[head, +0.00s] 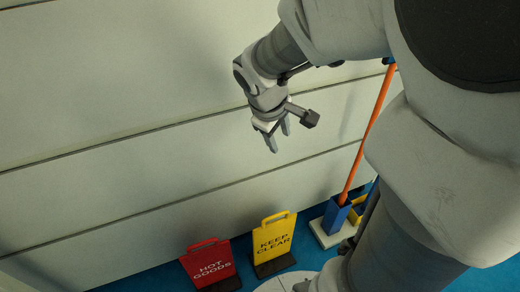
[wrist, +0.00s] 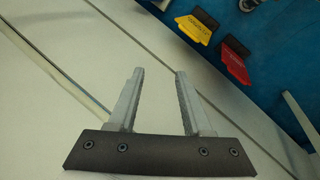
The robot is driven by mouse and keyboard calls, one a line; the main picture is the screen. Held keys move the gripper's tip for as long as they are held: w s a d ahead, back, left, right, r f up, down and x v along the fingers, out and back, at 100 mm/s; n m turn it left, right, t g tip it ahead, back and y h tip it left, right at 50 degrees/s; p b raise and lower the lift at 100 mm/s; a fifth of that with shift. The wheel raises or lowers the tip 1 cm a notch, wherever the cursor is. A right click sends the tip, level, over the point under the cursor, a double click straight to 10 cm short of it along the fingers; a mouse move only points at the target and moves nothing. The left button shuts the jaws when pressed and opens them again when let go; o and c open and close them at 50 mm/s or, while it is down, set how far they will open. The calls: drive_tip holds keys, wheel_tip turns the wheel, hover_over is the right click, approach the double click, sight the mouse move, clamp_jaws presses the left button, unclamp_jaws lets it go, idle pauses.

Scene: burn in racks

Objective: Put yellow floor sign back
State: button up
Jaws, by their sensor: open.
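The yellow floor sign (head: 273,241), marked "KEEP CLEAR", stands on the blue floor near the pale wall in the head view. It has a handle on top and a dark base. It also shows at the top of the wrist view (wrist: 194,28). My gripper (head: 278,140) is open and empty, well above the sign and apart from it, in front of the wall. In the wrist view its two fingers (wrist: 158,75) are spread with nothing between them.
A red "HOT GOODS" sign (head: 211,265) stands just left of the yellow one and also shows in the wrist view (wrist: 236,58). To the right, an orange pole (head: 368,132) rises from a blue holder (head: 336,215) on a pale base. The wall (head: 130,90) is close behind.

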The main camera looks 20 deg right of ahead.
drive_tip(key=s+a+r+m+t+y, duration=0.2)
drive_tip(key=s+a+r+m, duration=0.4)
drive_tip(key=s, duration=0.7)
wheel_tip(320, 180, up, 2)
drive_tip(key=a+y, duration=0.1)
drive_tip(key=a, duration=0.1)
drive_tip(key=shift+a+r+t+y, duration=0.2)
drive_tip(key=shift+a+t+y, duration=0.1)
drive_tip(key=shift+t, duration=0.1)
wheel_tip(320, 180, up, 21)
drive_tip(key=p, duration=2.1)
